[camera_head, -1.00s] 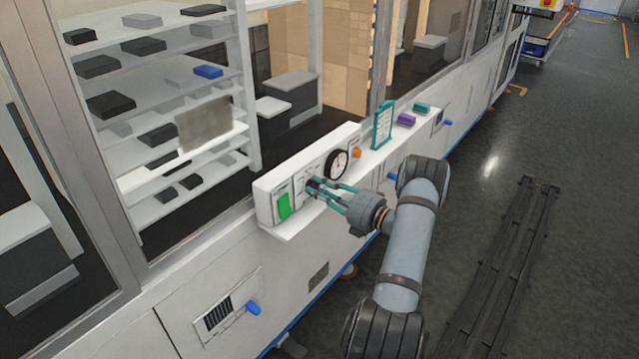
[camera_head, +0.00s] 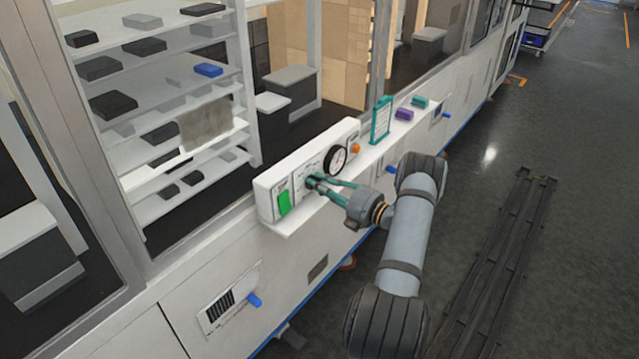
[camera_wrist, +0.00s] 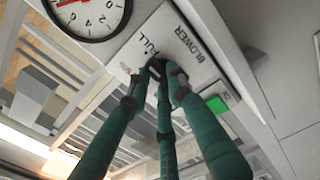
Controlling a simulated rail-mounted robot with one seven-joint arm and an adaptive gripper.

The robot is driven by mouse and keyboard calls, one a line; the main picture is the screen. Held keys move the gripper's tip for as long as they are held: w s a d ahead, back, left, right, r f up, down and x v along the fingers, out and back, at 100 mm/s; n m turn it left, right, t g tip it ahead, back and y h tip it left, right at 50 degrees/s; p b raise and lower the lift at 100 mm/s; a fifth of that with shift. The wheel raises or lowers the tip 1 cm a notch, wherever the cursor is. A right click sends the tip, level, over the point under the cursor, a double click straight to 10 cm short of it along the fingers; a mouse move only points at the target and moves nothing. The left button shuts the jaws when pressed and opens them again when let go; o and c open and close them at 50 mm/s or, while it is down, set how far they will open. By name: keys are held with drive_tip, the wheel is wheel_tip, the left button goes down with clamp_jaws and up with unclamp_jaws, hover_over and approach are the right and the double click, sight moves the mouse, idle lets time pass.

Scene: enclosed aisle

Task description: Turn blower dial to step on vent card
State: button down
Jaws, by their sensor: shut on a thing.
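The blower dial (camera_wrist: 157,66) is a dark knob on a white control panel (camera_head: 265,190), mostly hidden by my fingers. My gripper (camera_head: 316,182) has teal fingers and is shut on the dial; the fingertips also show in the wrist view (camera_wrist: 160,72). A teal-framed card (camera_head: 381,120) stands upright on the ledge to the right of the panel. I cannot read its text, nor can I tell the dial's step.
A round white gauge (camera_head: 336,159) and an orange button (camera_head: 355,148) sit right of the dial, and a green switch (camera_head: 284,202) left of it. Purple (camera_head: 404,114) and teal (camera_head: 419,102) blocks lie farther along the ledge. The floor at right holds a dark rail (camera_head: 490,270).

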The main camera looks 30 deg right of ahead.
idle(0.3)
drive_tip(key=c, duration=1.7)
unclamp_jaws()
drive_tip(key=shift+o, duration=0.8)
drive_tip(key=v, duration=1.2)
drive_tip(key=x, duration=1.2)
